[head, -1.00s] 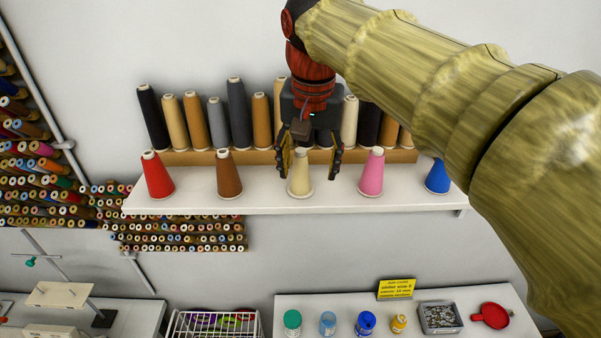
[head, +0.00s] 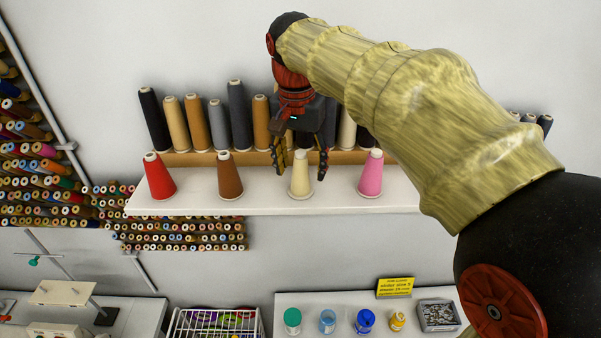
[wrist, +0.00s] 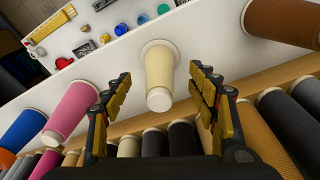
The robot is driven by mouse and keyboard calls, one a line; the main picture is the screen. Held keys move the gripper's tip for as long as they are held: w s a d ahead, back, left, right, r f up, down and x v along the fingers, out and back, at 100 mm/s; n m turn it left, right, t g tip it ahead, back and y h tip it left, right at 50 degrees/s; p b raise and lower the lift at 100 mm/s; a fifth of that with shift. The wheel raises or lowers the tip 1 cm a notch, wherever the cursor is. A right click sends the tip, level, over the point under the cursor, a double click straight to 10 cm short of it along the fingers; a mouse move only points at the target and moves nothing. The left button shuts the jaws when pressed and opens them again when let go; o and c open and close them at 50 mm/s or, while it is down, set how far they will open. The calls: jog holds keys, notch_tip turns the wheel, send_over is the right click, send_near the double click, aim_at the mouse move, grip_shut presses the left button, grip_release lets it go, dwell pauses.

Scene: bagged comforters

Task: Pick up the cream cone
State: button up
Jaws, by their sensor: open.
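The cream cone (head: 300,176) stands upright on the white shelf (head: 262,201), between the brown cone (head: 229,176) and the pink cone (head: 370,174). My gripper (head: 299,172) is open, with one finger on each side of the cream cone. In the wrist view the cream cone (wrist: 159,72) shows between and beyond the fingertips of my gripper (wrist: 158,88), with visible gaps on both sides. The fingers do not appear to touch it.
A red cone (head: 158,178) stands at the shelf's left. Tall spools (head: 240,115) line a wooden ledge behind. The blue cone (wrist: 24,130) shows in the wrist view. Below is a white table (head: 345,300) with jars. The shelf's front edge is clear.

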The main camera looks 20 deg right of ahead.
jog(key=shift+f, duration=0.6)
jog(key=shift+c, duration=0.5)
jog(key=c, duration=1.1)
jog(key=shift+r, duration=0.1)
jog(key=shift+c, duration=0.5)
